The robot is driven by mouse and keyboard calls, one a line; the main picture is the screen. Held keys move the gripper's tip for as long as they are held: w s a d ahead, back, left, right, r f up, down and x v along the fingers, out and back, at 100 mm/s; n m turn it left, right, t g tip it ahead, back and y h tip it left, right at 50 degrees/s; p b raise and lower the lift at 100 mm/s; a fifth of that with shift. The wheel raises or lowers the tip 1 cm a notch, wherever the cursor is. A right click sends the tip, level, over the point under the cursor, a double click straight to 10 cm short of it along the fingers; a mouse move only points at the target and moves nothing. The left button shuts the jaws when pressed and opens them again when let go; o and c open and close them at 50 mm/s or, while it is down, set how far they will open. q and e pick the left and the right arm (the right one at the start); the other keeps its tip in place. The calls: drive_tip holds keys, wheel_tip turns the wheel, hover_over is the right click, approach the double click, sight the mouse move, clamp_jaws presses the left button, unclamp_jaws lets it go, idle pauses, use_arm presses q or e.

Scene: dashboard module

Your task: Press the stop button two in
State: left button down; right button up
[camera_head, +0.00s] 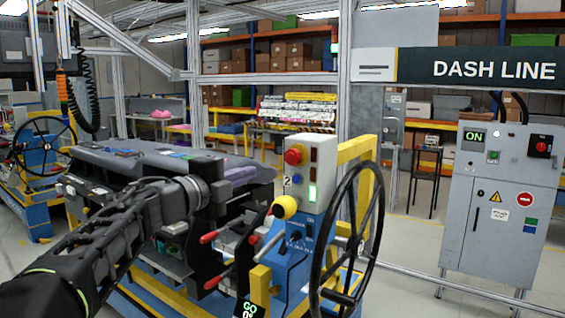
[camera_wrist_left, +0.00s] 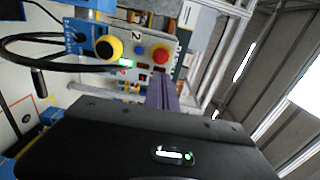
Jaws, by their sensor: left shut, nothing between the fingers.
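The stop button is a red mushroom knob (camera_head: 295,154) on a pale control box (camera_head: 325,152) marked with a 2. In the left wrist view the red button (camera_wrist_left: 160,55) sits on the same box, beside a small blue button and the 2 label. My left gripper (camera_head: 256,173) comes in from the left, its purple fingers shut and empty, pointing at the box. In the left wrist view the fingertips (camera_wrist_left: 159,77) lie just below the red button in the picture; I cannot tell whether they touch it. My right gripper is not in view.
A dark dashboard module (camera_head: 150,160) lies behind my left arm.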

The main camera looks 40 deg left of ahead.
sight(290, 159)
use_arm(q)
drive_tip(key=w+p, duration=0.2)
drive_tip(key=w, duration=1.2)
drive_tip(key=shift+a, duration=0.1)
drive_tip(key=shift+p, duration=0.3)
